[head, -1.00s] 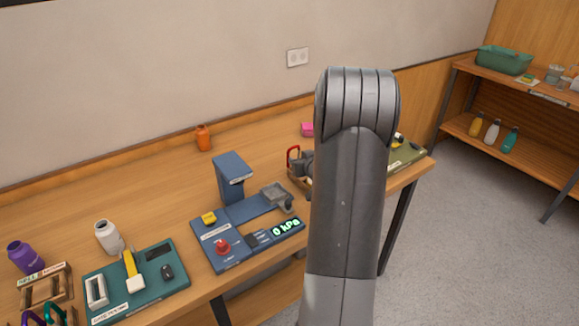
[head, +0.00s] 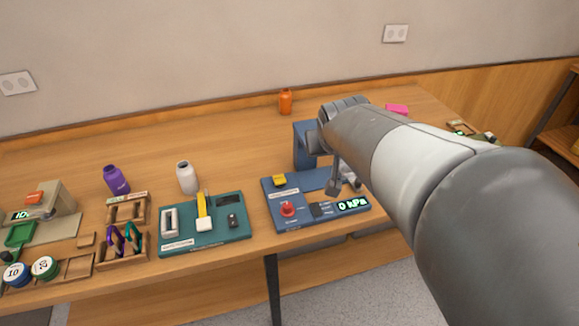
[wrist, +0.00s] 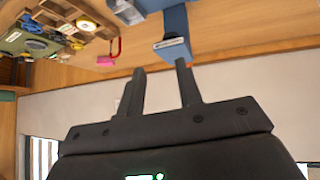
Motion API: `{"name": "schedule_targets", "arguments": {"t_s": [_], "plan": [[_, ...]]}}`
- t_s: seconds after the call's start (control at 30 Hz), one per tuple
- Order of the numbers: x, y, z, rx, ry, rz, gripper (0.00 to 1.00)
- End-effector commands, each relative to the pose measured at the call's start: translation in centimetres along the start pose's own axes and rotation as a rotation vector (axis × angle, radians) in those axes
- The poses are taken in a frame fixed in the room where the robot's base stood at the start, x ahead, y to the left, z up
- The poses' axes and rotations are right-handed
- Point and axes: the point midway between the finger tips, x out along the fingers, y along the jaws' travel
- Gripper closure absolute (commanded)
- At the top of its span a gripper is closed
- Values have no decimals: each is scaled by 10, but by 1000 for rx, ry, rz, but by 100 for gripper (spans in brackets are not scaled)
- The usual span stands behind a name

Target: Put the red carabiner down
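The red carabiner (wrist: 116,48) shows in the wrist view, left of my gripper. It stands up beside a wooden holder and a grey object; whether it touches them I cannot tell. In the head view now my arm hides it. My gripper (wrist: 159,66) has its two fingers apart with nothing between them, and it is clear of the carabiner. In the head view the fingers cannot be made out clearly. A purple carabiner (head: 117,240) and a green carabiner (head: 135,238) stand in a wooden rack (head: 122,262) at the left.
A blue pressure station (head: 288,222) reading 0 kPa stands below my arm. Its post shows ahead of my fingers (wrist: 175,45). A teal station (head: 175,240), white bottle (head: 187,178), purple bottle (head: 116,181) and orange bottle (head: 285,101) share the table. The back-middle tabletop is clear.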

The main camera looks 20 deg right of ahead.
Motion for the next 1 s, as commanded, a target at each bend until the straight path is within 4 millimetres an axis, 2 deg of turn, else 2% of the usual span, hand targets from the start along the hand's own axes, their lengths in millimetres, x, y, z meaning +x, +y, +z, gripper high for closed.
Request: {"name": "schedule_targets", "arguments": {"t_s": [0.03,0.2,0.3,0.4,0.57,1.0], "plan": [[-19,-12,13,-12,-20,-26,68],[-66,-43,63,-52,-118,-117,68],[-86,-55,88,-75,-164,-166,68],[-98,-62,104,-93,-195,-199,68],[-105,-66,115,-105,-217,-220,66],[-103,-64,112,-93,-214,-212,66]]}}
